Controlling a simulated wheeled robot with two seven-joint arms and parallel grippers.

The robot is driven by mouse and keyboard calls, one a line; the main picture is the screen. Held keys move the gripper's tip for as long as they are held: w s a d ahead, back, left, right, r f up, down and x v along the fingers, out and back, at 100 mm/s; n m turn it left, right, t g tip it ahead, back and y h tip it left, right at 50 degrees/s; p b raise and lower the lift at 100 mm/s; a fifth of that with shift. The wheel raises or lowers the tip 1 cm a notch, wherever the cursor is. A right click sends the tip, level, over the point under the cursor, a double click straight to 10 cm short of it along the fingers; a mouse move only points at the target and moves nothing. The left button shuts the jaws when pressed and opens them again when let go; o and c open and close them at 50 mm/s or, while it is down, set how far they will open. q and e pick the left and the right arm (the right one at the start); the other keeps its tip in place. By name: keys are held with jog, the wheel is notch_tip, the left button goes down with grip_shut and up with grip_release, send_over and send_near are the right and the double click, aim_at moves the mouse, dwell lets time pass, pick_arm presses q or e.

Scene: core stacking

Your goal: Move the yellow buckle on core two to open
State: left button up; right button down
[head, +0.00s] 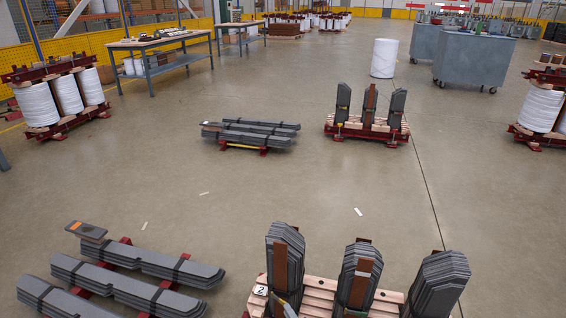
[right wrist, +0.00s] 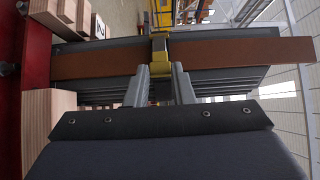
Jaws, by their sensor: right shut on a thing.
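Core two (head: 270,255) stands at the bottom of the head view, with a white label "2" (head: 261,290) on its wooden base. It has three upright stacks of dark grey sheets, with brown boards against them. In the right wrist view a brown board (right wrist: 240,51) lies across the grey sheets of one stack. The yellow buckle (right wrist: 160,58) sits at the strap over this board. My right gripper (right wrist: 160,75) is shut on the buckle, one finger on each side. The fingers partly hide it. My left gripper is not in view.
Wooden blocks (right wrist: 48,118) and a red beam (right wrist: 24,80) are close beside my right gripper. Another core (head: 367,125) on a red frame stands further back. Stacks of flat grey sheets (head: 130,265) lie at the left.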

jog(key=shift+s+a, duration=0.15)
jog(key=shift+a, duration=0.1)
jog(key=shift+s+a+p, duration=0.5)
jog(key=shift+a+p, duration=0.1)
jog(key=shift+a, duration=0.15)
jog(key=shift+s+a+p, duration=0.2)
jog(key=shift+a+p, duration=0.25)
jog(key=shift+a, duration=0.35)
jog(key=shift+a+p, duration=0.3)
jog(key=shift+a, duration=0.55)
